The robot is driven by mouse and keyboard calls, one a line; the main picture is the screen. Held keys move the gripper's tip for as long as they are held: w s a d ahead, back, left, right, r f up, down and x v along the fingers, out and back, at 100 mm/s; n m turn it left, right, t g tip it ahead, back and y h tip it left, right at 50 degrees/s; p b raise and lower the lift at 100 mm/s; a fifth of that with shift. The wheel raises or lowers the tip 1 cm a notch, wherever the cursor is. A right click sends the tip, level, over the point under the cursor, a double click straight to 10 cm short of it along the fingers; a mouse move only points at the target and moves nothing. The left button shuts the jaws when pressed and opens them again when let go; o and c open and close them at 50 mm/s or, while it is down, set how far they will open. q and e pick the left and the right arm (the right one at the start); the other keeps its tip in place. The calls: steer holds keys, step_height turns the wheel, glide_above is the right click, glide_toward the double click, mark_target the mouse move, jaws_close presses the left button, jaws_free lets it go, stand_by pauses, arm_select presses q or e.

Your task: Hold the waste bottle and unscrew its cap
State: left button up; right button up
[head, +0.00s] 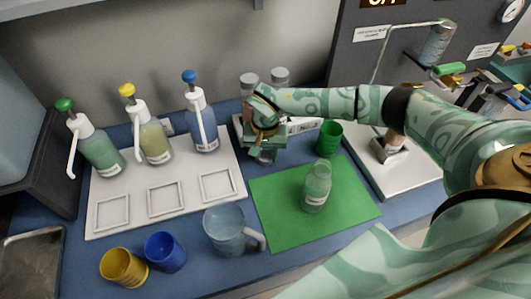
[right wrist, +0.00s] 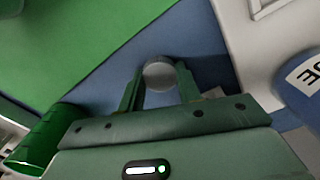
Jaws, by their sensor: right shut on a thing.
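A pale green translucent bottle (head: 317,187) stands upright on the green mat (head: 275,225). Its top shows no grey cap. My right gripper (head: 266,150) is over the blue bench, just beyond the mat's far left corner and apart from this bottle. In the right wrist view, the right gripper (right wrist: 160,82) is shut on a round grey cap (right wrist: 160,73), gripped at its sides between the fingertips. I cannot tell whether anything is under the cap. My left gripper is not in view.
A white tray (head: 107,213) holds pump bottles with green, yellow and blue (head: 203,125) tops. Behind my right gripper stand grey-capped bottles (head: 280,76). A green cup (head: 329,138) stands at the mat's far edge. A jug (head: 227,230), a blue cup (head: 165,252) and a yellow cup (head: 123,267) stand in front.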

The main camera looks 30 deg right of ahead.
steer(key=o, duration=1.1)
steer(key=shift+f, duration=0.15)
